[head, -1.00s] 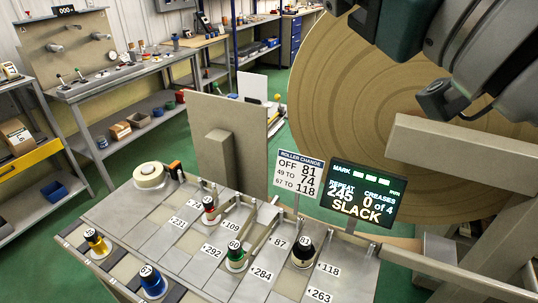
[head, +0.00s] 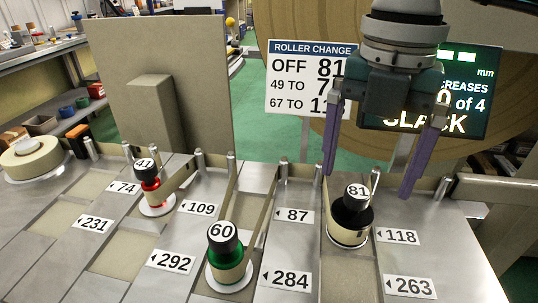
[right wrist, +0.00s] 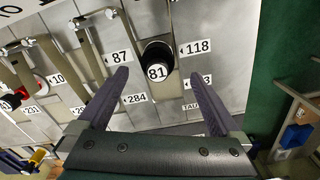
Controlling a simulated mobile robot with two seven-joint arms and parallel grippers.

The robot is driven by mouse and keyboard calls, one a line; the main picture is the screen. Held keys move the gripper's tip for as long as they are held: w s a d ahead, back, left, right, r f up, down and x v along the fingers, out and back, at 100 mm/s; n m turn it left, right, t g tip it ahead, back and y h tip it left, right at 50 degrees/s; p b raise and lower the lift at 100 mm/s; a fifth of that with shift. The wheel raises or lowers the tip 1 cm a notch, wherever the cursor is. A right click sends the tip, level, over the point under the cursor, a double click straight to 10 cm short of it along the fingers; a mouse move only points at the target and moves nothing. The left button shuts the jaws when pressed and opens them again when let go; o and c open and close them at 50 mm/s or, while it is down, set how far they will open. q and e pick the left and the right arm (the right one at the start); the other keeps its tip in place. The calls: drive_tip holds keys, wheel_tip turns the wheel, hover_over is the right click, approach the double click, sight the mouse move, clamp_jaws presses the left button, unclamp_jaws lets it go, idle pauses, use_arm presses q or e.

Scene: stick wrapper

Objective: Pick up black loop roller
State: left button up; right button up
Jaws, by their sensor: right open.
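The black loop roller (head: 350,220), with a white cap marked 81, stands upright on the metal bench between the labels 87 and 118. My right gripper (head: 366,184) hangs above it with its purple fingers pointing down, open and empty. The fingertips are apart, one to each side of the roller in the picture. In the right wrist view the roller (right wrist: 157,62) shows between and beyond the two open fingers, cap toward the camera. My left gripper is not in view.
A green roller (head: 226,250) marked 60 stands left of the black one, and a red roller (head: 149,184) marked 41 further left. A roller change sign (head: 300,75) and a display (head: 465,100) stand behind. Thin upright pins and slanted bars line the bench.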

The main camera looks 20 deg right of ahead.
sight(351, 214)
drive_tip(key=shift+s+f, duration=0.2)
drive_tip(key=shift+f, duration=1.05)
drive_tip(key=f, duration=0.5)
drive_tip(key=shift+w+a+f, duration=0.15)
drive_tip(key=shift+a+f, duration=0.1)
drive_tip(key=shift+f, duration=0.1)
drive_tip(key=shift+c, duration=0.4)
drive_tip(key=c, duration=1.4)
